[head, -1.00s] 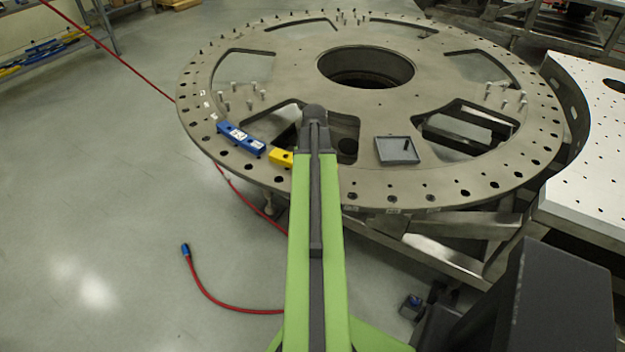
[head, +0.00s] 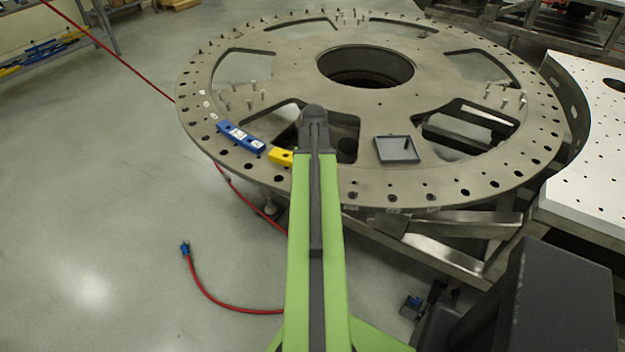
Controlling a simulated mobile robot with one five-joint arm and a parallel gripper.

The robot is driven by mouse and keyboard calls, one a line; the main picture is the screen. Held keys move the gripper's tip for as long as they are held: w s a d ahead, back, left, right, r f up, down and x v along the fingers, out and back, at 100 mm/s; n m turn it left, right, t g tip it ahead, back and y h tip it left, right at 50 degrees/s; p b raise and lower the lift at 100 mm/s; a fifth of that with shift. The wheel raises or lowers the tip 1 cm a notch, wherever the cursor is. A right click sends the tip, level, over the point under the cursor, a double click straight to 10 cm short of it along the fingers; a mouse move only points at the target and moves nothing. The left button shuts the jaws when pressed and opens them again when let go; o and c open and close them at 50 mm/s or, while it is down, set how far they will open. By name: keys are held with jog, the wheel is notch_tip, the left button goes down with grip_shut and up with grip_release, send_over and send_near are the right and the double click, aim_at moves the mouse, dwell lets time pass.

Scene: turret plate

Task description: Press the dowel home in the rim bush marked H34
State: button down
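The round turret plate (head: 300,80) lies flat on a steel frame, with a ring of rim holes. Small label marks show by some rim holes on the left and along the front edge, too small to read, so I cannot tell which bush is H34. A grey square tray (head: 383,157) sits on the plate right of my arm, with a dark upright peg (head: 407,143) in it, perhaps a dowel. My green arm reaches forward over the plate's front rim. My gripper is hidden beyond the arm's dark end, so its fingers do not show.
A blue block (head: 240,137) and a yellow block (head: 281,156) lie on the rim left of my arm. Several upright pins stand on the plate. A white perforated table (head: 592,140) adjoins at right. A red hose (head: 215,300) lies on the open floor at left.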

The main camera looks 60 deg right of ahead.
jog(key=shift+f+b, duration=0.5)
jog(key=shift+f, duration=0.05)
dwell(0.8)
jog(key=c, duration=1.5)
grip_release()
notch_tip(320, 180, up, 7)
jog(key=p, duration=0.7)
jog(key=shift+r, duration=0.15)
jog(key=shift+w, duration=0.1)
